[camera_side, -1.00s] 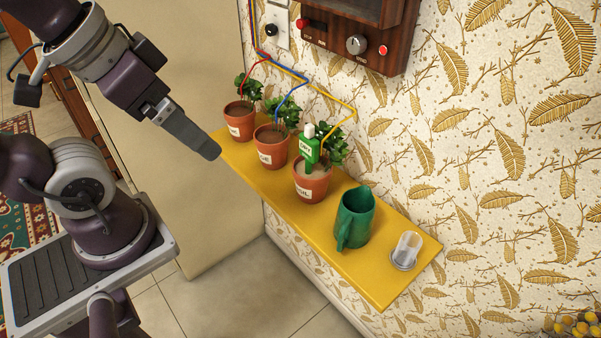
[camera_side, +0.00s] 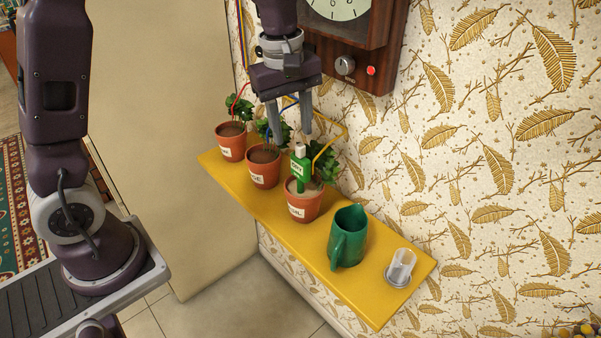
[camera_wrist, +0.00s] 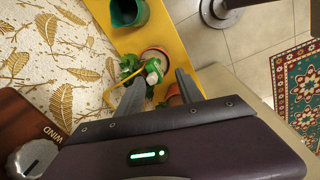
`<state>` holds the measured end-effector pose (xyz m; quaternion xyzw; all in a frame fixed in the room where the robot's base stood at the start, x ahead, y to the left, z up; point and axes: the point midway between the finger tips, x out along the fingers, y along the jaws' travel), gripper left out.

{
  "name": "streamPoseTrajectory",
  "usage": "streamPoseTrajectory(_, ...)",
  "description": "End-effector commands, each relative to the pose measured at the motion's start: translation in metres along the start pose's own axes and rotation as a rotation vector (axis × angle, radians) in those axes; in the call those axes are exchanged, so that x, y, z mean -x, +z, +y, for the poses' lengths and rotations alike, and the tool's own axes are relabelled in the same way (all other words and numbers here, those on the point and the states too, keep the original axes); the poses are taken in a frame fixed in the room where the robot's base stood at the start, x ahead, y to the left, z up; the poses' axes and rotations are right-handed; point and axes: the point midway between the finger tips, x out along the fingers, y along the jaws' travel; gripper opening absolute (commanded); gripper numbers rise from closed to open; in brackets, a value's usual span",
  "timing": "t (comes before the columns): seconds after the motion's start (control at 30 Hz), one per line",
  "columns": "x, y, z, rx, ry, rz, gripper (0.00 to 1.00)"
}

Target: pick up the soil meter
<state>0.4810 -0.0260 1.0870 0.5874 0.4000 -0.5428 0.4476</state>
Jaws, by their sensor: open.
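The soil meter (camera_side: 300,169) is a green upright device with a white top, standing in the soil of the front terracotta pot (camera_side: 304,203) on the yellow shelf. My gripper (camera_side: 292,139) is open and points down, just above and behind the meter's top in the side view. In the wrist view the meter's pale top (camera_wrist: 152,66) shows between and beyond the two fingers (camera_wrist: 158,85). Nothing is between the fingers that I can see being held. The meter's lower end is hidden in the pot.
Two more potted plants, a middle pot (camera_side: 263,167) and a far pot (camera_side: 231,142), stand in the row. A green jug (camera_side: 348,236) and a clear cup (camera_side: 401,267) stand to the right. Coloured wires, including a yellow one (camera_side: 331,143), and a clock box (camera_side: 352,45) are close by.

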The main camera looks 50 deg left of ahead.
Motion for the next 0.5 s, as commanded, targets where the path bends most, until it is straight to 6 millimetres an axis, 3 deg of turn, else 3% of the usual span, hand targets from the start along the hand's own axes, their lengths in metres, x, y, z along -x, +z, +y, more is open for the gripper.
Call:
streamPoseTrajectory(0.03,-0.022,-0.007,0.011,0.087,-0.037,-0.003,0.44)
streamPoseTrajectory(0.1,-0.043,-0.013,0.021,0.190,-0.067,-0.001,0.44)
streamPoseTrajectory(0.27,-0.066,-0.018,0.027,0.285,-0.095,0.003,0.44)
streamPoseTrajectory(0.5,-0.103,-0.019,0.019,0.287,-0.098,0.002,0.44)
